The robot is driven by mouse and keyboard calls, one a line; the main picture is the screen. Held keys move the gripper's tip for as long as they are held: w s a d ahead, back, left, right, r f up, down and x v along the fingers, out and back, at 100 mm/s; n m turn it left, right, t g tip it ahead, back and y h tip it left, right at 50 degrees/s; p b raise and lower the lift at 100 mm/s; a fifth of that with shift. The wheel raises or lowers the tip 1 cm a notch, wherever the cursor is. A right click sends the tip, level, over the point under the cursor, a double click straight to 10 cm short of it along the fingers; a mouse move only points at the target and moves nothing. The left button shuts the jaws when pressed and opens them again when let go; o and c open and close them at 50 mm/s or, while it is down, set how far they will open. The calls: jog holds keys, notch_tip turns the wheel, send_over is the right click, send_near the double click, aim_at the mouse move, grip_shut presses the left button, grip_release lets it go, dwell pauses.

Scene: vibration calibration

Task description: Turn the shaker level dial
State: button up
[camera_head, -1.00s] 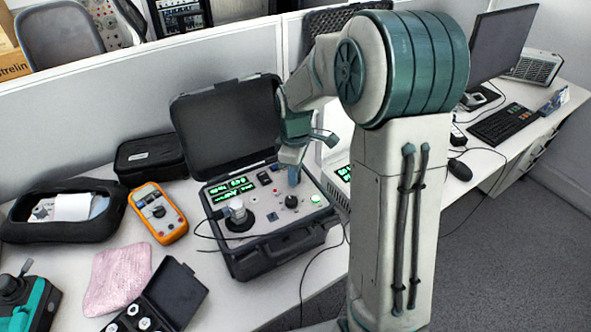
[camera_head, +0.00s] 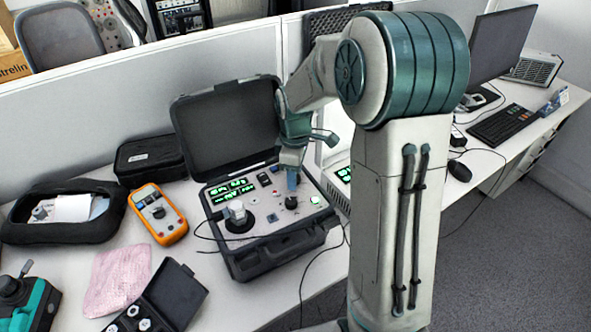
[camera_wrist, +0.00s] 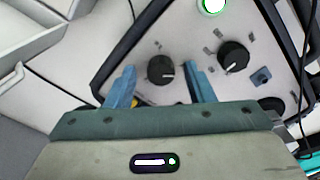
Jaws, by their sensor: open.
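The shaker unit is an open black case with a grey control panel (camera_head: 256,202) in the head view. A black knob (camera_head: 291,202) sits on the panel, left of the green-lit button; it shows in the wrist view too (camera_wrist: 233,55). A second black knob (camera_wrist: 160,70), with a white pointer line, lies between my fingers in the wrist view; my gripper appears to hide it in the head view. I cannot read which knob is the level dial. My gripper (camera_wrist: 160,85) is open, its two blue fingers either side of that knob with gaps showing. Their height over the panel is unclear.
The green-lit button (camera_wrist: 212,5) is near the knobs. A shaker post (camera_head: 237,213) stands at the panel's left, with cables. The raised lid (camera_head: 225,125) stands behind. A yellow multimeter (camera_head: 157,214) and a pink cloth (camera_head: 117,281) lie to the left.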

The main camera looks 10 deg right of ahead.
notch_tip(320, 180, up, 14)
dwell(0.5)
jog(key=shift+f, duration=0.1)
jog(key=s+f+m+t, duration=0.3)
jog(key=s+m, duration=0.9)
jog(key=s, duration=0.9)
jog(key=shift+d+f+m, duration=0.2)
jog(key=shift+f+m, duration=0.1)
jog(key=shift+f, duration=0.05)
dwell(0.4)
jog(key=shift+c, duration=1.3)
jog(key=shift+a, duration=0.15)
